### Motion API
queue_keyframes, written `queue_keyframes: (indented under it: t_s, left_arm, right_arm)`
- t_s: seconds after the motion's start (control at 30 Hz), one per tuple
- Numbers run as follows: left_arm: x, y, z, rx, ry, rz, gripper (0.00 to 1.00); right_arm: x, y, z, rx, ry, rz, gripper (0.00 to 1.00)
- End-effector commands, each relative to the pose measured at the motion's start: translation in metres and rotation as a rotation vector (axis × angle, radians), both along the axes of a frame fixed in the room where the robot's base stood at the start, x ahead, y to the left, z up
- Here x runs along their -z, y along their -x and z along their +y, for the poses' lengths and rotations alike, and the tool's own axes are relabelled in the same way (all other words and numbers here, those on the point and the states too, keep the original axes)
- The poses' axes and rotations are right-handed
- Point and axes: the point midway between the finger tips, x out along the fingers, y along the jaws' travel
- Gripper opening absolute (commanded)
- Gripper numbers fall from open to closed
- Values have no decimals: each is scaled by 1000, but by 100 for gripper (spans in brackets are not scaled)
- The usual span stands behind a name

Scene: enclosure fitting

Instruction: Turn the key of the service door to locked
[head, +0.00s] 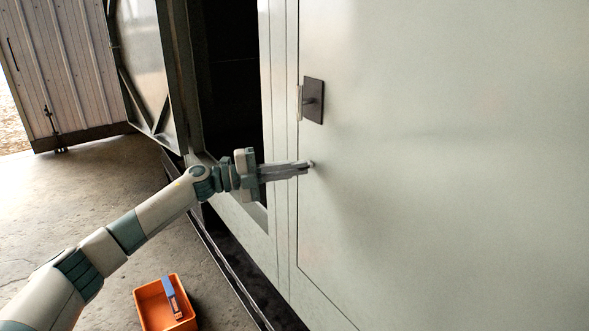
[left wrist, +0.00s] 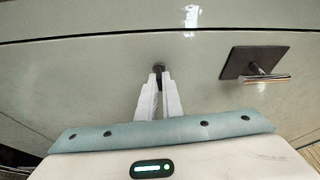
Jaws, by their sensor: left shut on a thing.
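The service door (head: 430,180) is a large pale grey-green panel, shut within its frame. My left gripper (head: 307,165) reaches in from the left to the door face, just below the handle. In the left wrist view my left gripper (left wrist: 158,76) has its two pale fingers close together on a small dark key (left wrist: 158,67) at the door. The fingers hide most of the key, so I cannot tell which way it is turned. My right gripper is not in view.
A lever handle on a dark plate (head: 314,100) sits above the key; the handle also shows in the left wrist view (left wrist: 262,78). An orange bin (head: 148,318) with a blue-handled item (head: 170,291) stands on the floor. A dark opening (head: 228,90) lies left of the door.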

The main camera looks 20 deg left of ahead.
Motion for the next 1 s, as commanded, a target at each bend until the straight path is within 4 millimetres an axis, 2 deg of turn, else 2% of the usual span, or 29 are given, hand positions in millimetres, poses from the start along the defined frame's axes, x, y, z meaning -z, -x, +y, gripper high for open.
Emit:
queue_keyframes:
  t_s: [0.27,0.77,0.8,0.83,1.0]
  left_arm:
    - [0,0,0,0,-91,-70,0]
    - [1,0,0,0,-109,-83,0]
    - [1,0,0,0,-109,-83,16]
    - [1,0,0,0,-108,-83,23]
    - [0,0,0,0,-107,-83,25]
  right_arm:
    - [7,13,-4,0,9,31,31]
    - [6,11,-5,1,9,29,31]
    - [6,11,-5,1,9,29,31]
    - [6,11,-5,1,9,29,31]
    - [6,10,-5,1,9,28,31]
